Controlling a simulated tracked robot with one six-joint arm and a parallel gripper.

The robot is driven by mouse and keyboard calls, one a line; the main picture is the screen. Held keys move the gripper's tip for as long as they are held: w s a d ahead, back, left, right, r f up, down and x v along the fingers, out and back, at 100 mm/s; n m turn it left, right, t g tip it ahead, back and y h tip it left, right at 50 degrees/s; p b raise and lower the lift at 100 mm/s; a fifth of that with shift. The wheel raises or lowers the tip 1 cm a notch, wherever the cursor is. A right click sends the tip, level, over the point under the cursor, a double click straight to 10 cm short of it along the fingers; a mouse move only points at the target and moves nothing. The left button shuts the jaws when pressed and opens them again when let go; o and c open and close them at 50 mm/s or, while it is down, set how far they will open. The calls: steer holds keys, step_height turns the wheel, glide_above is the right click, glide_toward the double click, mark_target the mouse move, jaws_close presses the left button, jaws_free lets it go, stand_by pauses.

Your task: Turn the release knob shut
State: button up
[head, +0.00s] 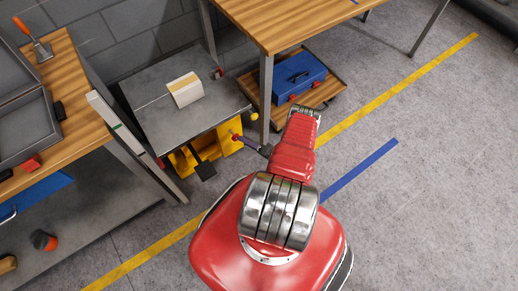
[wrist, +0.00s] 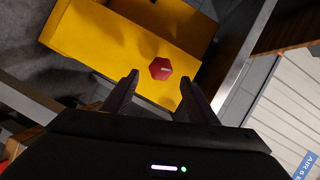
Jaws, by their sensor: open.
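The release knob (wrist: 160,68) is a small red hexagonal knob with a pale mark, on the yellow body (wrist: 105,50) of a lift table. My gripper (wrist: 159,77) is open in the wrist view, with one dark finger on each side of the knob's line. The knob shows just ahead of the fingertips, and I cannot tell whether they reach around it. In the head view, the knob (head: 236,137) is a small red spot beside my gripper (head: 243,140), at the right of the yellow body. No contact is visible.
The lift table's grey top (head: 165,112) carries a cream box (head: 185,90). A wooden workbench (head: 60,75) stands left and a wooden table (head: 300,20) behind. Its leg (head: 265,95) is close to my gripper. A blue toolbox (head: 298,77) sits behind my arm. Floor at right is clear.

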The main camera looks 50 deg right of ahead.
steer(key=s+r, duration=0.1)
steer(key=s, duration=0.6)
steer(key=shift+s+d, duration=0.15)
steer(key=shift+d, duration=0.15)
